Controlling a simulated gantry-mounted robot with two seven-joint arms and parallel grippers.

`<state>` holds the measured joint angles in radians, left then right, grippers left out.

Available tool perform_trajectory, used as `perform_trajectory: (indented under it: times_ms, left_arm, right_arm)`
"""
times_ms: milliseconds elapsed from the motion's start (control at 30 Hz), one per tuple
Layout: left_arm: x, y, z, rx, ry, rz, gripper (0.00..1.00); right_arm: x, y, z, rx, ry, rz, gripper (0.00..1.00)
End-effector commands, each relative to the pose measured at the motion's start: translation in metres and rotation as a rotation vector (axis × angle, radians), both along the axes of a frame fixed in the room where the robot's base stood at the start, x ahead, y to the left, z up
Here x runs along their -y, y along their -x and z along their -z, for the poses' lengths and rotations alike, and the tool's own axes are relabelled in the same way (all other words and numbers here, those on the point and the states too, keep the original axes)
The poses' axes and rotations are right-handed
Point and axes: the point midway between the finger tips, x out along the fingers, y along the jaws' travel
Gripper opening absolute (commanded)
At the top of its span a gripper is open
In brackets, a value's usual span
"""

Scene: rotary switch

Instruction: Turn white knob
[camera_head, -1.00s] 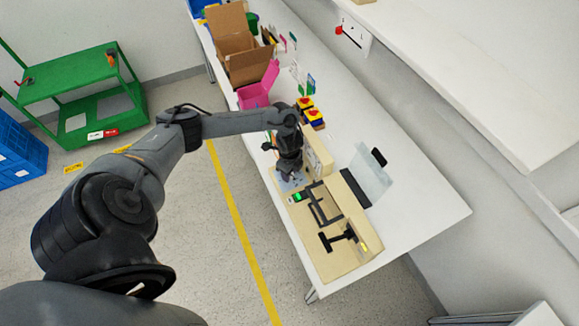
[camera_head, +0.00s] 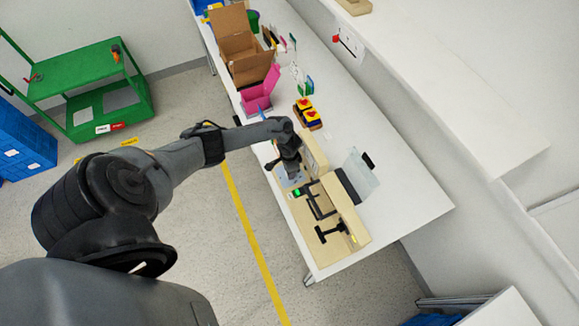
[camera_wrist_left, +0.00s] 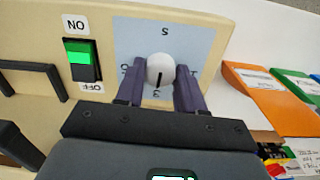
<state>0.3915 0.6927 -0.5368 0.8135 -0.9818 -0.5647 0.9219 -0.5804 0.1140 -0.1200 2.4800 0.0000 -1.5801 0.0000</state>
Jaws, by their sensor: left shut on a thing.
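The white knob (camera_wrist_left: 160,70) sits on a light blue plate (camera_wrist_left: 190,40) with printed marks, on a beige panel (camera_wrist_left: 225,14). In the left wrist view a dark line on the knob points toward the bottom of the picture. My left gripper (camera_wrist_left: 160,80) has its two purple fingers on either side of the knob and is shut on it. In the head view my left gripper (camera_head: 291,172) is over the far part of the beige panel (camera_head: 344,252), and the knob is hidden there. My right gripper is not in view.
A green ON/OFF switch (camera_wrist_left: 83,62) and black handles (camera_wrist_left: 32,80) are beside the knob on the panel. Yellow blocks (camera_head: 306,111), a pink box (camera_head: 260,92) and a cardboard box (camera_head: 240,45) stand farther along the white table (camera_head: 415,206).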

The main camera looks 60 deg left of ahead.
Motion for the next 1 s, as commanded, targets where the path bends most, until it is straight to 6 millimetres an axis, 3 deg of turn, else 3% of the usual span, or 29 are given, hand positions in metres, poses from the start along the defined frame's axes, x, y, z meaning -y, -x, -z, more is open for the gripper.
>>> perform_trajectory:
  times_ms: [33, 400, 700, 1000]
  left_arm:
    - [0.002, 0.0, -0.005, -0.002, 0.004, -0.044, 0.07]
    - [0.002, 0.0, -0.003, -0.002, 0.004, -0.392, 0.07]
    - [0.002, 0.0, -0.002, -0.002, 0.003, -0.616, 0.07]
    - [0.001, -0.001, -0.001, 0.0, 0.002, -0.735, 0.07]
  right_arm:
    - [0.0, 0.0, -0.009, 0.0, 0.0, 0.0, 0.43]
    - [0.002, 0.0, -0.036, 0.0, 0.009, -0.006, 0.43]
    - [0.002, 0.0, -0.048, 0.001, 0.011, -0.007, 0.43]
    - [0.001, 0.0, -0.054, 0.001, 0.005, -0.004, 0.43]
